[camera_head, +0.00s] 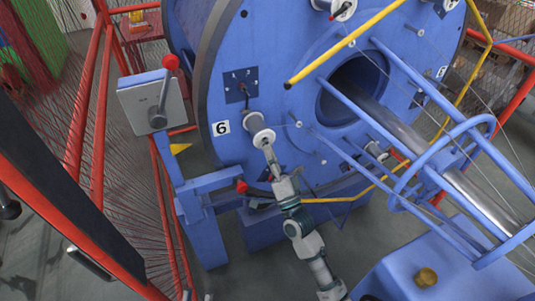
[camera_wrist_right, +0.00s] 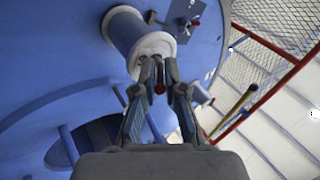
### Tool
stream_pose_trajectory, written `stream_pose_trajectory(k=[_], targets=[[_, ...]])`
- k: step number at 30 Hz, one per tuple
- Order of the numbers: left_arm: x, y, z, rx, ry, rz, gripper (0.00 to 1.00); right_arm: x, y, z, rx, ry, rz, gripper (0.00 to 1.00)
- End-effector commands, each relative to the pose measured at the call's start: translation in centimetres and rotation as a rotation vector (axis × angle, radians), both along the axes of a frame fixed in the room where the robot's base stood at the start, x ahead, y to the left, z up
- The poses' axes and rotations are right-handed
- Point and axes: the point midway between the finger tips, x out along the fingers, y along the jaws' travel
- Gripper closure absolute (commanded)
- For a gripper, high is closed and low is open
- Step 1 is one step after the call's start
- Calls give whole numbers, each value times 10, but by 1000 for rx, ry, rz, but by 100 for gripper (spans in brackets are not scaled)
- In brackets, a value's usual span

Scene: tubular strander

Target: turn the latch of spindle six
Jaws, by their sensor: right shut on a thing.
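The "6" label (camera_head: 221,128) marks spindle six on the blue disc. Its spool (camera_head: 256,122), with a pale flange, stands out from the disc and also shows in the right wrist view (camera_wrist_right: 137,35). My right gripper (camera_head: 268,150) is at the outer end of this spool. In the wrist view its fingers (camera_wrist_right: 160,75) are closed at the flange around a small red-tipped piece (camera_wrist_right: 159,88), which looks like the latch of spindle six. The fingers hide most of it, so its turn angle cannot be told. My left gripper is not in view.
A grey box with a red-knobbed lever (camera_head: 157,116) stands left of the disc. A yellow bar (camera_head: 345,45) and blue tubular guards (camera_head: 440,150) lie to the right. A dark plate with a knob (camera_head: 241,85) sits above the spool. Red fence posts (camera_head: 100,120) stand at left.

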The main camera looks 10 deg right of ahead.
Motion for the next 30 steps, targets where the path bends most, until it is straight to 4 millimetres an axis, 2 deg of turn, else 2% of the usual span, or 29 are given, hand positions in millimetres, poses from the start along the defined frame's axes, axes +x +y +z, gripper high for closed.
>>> stream_pose_trajectory(k=[8, 9, 11, 12, 23, 30], targets=[[3, 3, -2, -2, 3, 1, 60, 1, -4, -3, 0, 4, -6, 100], [3, 3, -2, -2, 3, 2, 60, 1, -3, -3, 0, 4, -6, 82], [3, 3, -2, -2, 3, 2, 60, 1, -3, -3, 0, 4, -5, 67], [3, 3, -2, -2, 3, 2, 60, 1, -2, -3, 0, 3, -5, 63], [-1, 2, -1, -4, 2, 0, 60, -4, 1, -5, -4, 2, -1, 63], [0, 3, -1, -3, 2, 0, 60, -37, -15, -32, -4, 4, -3, 63]])
